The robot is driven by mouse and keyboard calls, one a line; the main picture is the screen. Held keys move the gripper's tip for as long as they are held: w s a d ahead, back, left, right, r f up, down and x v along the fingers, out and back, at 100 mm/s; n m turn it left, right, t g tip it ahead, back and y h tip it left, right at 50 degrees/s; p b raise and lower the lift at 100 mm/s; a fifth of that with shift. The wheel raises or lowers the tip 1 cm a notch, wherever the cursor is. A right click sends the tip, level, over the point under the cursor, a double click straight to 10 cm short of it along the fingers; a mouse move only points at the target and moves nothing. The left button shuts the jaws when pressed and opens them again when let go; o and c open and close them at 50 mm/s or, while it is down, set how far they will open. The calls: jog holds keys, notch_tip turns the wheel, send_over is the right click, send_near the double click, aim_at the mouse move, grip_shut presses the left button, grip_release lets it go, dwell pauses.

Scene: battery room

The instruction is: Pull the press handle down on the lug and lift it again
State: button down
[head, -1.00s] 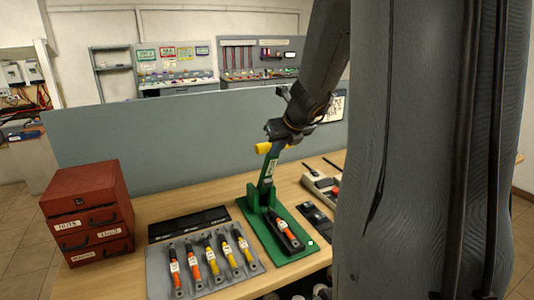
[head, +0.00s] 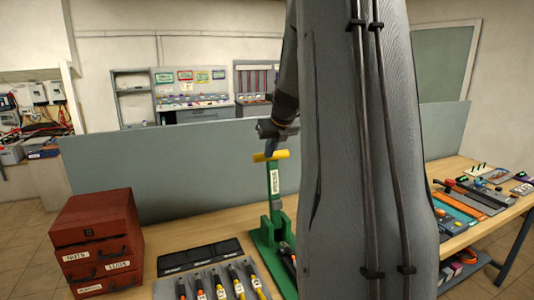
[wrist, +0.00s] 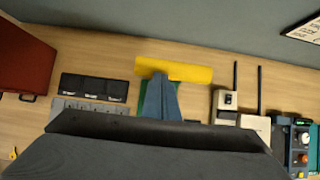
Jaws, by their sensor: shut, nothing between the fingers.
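The press is a green stand (head: 262,240) on the bench, with a green lever (head: 274,185) standing upright and a yellow crossbar handle (head: 270,156) on top. The yellow handle also shows in the wrist view (wrist: 195,72). My gripper (head: 271,149) is shut and empty, its blue-grey fingertips at the yellow handle. In the wrist view the fingers (wrist: 160,98) overlap the handle left of its middle; I cannot tell whether they touch it.
A red drawer box (head: 95,240) stands left on the bench. A grey panel (head: 170,175) backs the bench. Tools and devices (head: 480,195) occupy the right end.

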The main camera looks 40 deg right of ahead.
jog(key=shift+w+d, duration=0.1)
jog(key=shift+w, duration=0.3)
jog(key=shift+w+r, duration=0.1)
jog(key=shift+w, duration=0.05)
dwell(0.4)
jog(key=s+a+r, duration=0.1)
jog(key=s+r, duration=0.1)
jog(key=s, duration=0.2)
jog(key=w+d+r+b, duration=0.1)
jog(key=w+r+b, duration=0.2)
jog(key=w+r, duration=0.3)
jog(key=shift+d+r+b, duration=0.3)
jog(key=shift+d+r, duration=0.05)
jog(key=shift+r, duration=0.1)
